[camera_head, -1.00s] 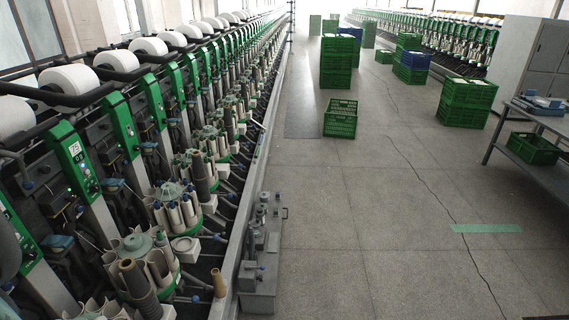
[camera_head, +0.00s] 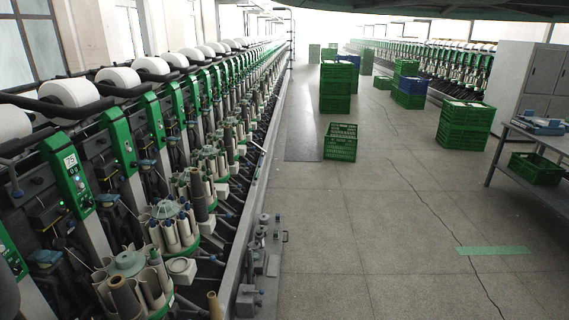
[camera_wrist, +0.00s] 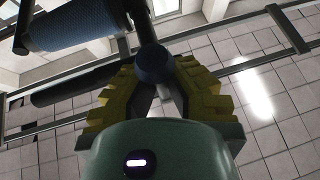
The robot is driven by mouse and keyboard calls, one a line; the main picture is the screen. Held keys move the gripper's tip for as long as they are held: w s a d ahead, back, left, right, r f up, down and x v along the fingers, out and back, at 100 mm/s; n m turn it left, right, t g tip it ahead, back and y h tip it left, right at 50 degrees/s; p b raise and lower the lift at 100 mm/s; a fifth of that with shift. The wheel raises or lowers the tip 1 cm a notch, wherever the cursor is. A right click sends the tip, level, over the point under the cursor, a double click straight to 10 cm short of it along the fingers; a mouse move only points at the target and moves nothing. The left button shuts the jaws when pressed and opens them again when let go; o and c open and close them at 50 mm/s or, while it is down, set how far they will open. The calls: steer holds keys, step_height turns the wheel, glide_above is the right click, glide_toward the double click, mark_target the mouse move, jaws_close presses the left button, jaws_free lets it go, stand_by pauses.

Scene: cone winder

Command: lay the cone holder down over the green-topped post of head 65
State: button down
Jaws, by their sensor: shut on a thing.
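In the wrist view my gripper (camera_wrist: 158,92) has yellow-green fingers closed around a round dark-blue knob (camera_wrist: 153,64). The knob sits at the end of a dark arm that runs up out of the picture, apparently part of the cone holder. A blue-grey textured cylinder (camera_wrist: 75,26) lies to the upper left of the knob, and a dark bar is below it. In the head view a green-topped post (camera_head: 68,172) at the left carries a small number that looks like 75. I cannot make out a 65. My gripper is not in the head view.
The winder row runs along the left, with white cones (camera_head: 70,93) on top and bobbin magazines (camera_head: 128,265) below. A green crate (camera_head: 340,142) stands on the floor. Stacked crates (camera_head: 465,127) and a table (camera_head: 540,136) are at the right.

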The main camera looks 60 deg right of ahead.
steer(key=shift+d+r, duration=0.1)
steer(key=c, duration=1)
jaws_free()
steer(key=v, duration=1.2)
stand_by(0.5)
